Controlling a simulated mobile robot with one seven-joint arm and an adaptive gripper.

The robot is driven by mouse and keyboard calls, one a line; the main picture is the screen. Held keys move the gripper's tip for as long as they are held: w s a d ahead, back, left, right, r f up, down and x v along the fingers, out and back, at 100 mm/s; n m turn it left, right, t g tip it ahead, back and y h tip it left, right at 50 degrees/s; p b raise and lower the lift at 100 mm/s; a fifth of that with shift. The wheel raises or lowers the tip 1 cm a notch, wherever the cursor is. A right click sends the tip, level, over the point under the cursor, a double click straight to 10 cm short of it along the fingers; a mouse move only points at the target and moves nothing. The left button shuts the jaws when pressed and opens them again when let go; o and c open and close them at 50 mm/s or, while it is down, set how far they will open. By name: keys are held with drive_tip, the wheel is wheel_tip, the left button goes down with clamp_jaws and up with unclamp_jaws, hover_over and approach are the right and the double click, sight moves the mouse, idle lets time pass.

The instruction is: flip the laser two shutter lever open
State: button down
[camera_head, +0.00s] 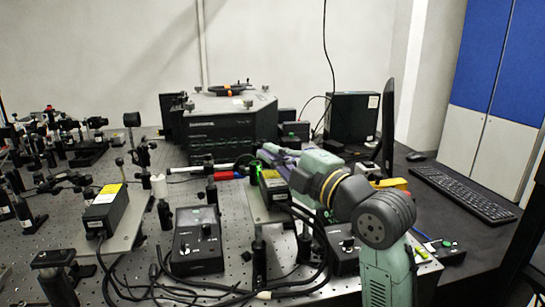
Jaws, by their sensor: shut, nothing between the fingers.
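A black laser box with a yellow label (273,187) stands on a grey plate in the middle of the bench, with a green glow at its far left end. A second black laser box with a yellow label (106,208) stands on another plate at the left. I cannot read which one is laser two. No shutter lever can be made out clearly. My gripper (266,151) is shut and empty, just beyond the middle laser box's far end. It is small and partly hidden by my own wrist, and I cannot tell whether it touches anything.
Black control boxes stand in front (198,245) and at right (343,252), with loose black cables (200,290) between them. A large dark instrument (230,125) stands behind. Optic posts crowd the left. A monitor (388,128) and keyboard (462,195) are at the right.

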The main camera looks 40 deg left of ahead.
drive_tip(key=shift+w, duration=0.1)
drive_tip(key=m+b, duration=0.2)
drive_tip(key=w+d+m+t+y+b, duration=0.1)
drive_tip(key=shift+w+d+f+m+b, duration=0.15)
drive_tip(key=shift+w+f+m+b, duration=0.05)
drive_tip(key=shift+m+b, duration=0.2)
drive_tip(key=m+t+b, duration=0.1)
drive_tip(key=m, duration=0.1)
drive_tip(key=w+d+m+t+y+b, duration=0.1)
drive_tip(key=m, duration=0.1)
drive_tip(key=shift+w+d+f+t+b, duration=0.1)
drive_tip(key=shift+w+f+t+b, duration=0.1)
drive_tip(key=shift+t+b, duration=0.1)
drive_tip(key=shift+w+d+r+b, duration=0.2)
drive_tip(key=shift+w+d+b, duration=0.05)
drive_tip(key=shift+w+b, duration=0.15)
drive_tip(key=s+d+f+b, duration=0.1)
drive_tip(key=s+d, duration=0.4)
drive_tip(key=d, duration=0.2)
drive_tip(key=shift+s+d, duration=0.35)
drive_tip(key=shift+s, duration=0.05)
drive_tip(key=shift+f, duration=0.1)
